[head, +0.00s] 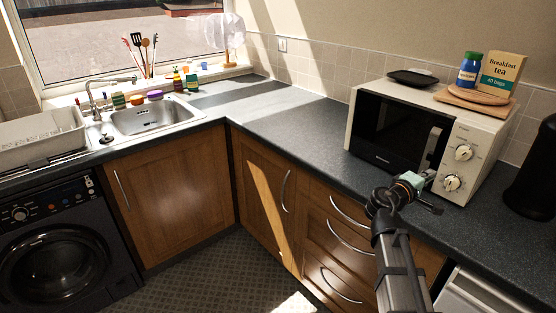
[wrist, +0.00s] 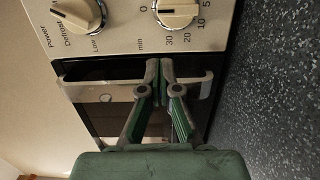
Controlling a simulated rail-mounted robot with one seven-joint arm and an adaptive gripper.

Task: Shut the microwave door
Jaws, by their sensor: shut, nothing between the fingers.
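The cream microwave (head: 475,128) stands on the right worktop, with its dark door (head: 388,130) facing the room. The door looks flush or nearly flush with the front; I cannot tell if it is latched. Its pale handle (head: 432,150) is beside the control panel, and shows across the middle of the wrist view (wrist: 100,76). My gripper (head: 428,175) is in front of the door near the lower end of the handle. In the wrist view my gripper (wrist: 160,66) has its fingertips together, overlapping the handle, with nothing between them. Contact with the handle is unclear.
Two dials (head: 457,168) sit right of the handle. On top of the microwave are a dark plate (head: 413,78), a wooden board (head: 475,98), a blue jar (head: 469,70) and a tea box (head: 502,72). A black appliance (head: 538,170) stands to the right. The worktop (head: 290,125) left is clear.

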